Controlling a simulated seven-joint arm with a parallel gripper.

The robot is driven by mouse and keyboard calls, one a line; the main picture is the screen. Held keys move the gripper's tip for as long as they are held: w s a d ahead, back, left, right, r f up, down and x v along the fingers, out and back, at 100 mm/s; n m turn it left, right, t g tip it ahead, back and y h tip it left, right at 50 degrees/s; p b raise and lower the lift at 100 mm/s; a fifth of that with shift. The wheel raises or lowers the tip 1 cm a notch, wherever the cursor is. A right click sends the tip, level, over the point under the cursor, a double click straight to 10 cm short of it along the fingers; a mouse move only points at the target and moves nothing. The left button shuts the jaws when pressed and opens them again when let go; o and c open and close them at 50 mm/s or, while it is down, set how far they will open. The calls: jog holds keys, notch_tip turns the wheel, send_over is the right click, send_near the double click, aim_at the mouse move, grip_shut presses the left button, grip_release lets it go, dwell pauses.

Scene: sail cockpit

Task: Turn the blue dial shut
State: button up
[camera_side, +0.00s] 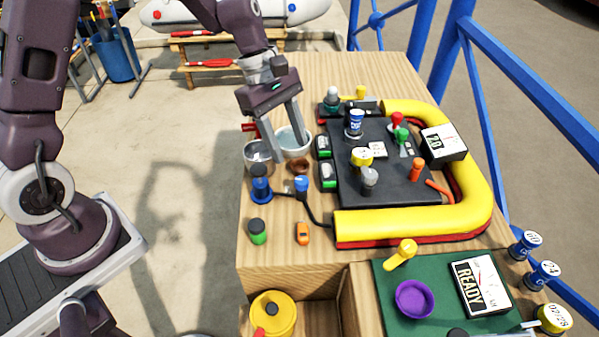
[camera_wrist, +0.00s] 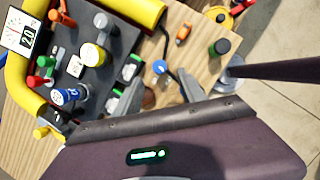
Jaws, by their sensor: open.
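A blue dial (camera_side: 355,122) with a white marked band stands upright on the black panel (camera_side: 385,185); it also shows in the wrist view (camera_wrist: 62,96). A smaller blue knob (camera_side: 301,184) sits on the wooden table by a black cable and shows between the fingertips in the wrist view (camera_wrist: 160,67). I cannot tell which of these the task means. My gripper (camera_side: 291,149) points down, open and empty, left of the panel above the metal cups. It is apart from both blue pieces; its fingers also show in the wrist view (camera_wrist: 161,78).
Red, green, yellow, grey and orange controls (camera_side: 397,119) crowd the panel. A raised yellow tube (camera_side: 410,224) curves around its right and front. Metal cups (camera_side: 259,152), a blue-black piece (camera_side: 261,188) and a green-black piece (camera_side: 257,232) stand on the left. Blue rails (camera_side: 440,55) rise behind right.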

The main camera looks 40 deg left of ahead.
aim_at(302, 180)
jog(key=shift+n, duration=0.3)
jog(key=x, duration=0.8)
jog(key=shift+w+a+f, duration=0.1)
jog(key=shift+w+f, duration=0.05)
grip_shut()
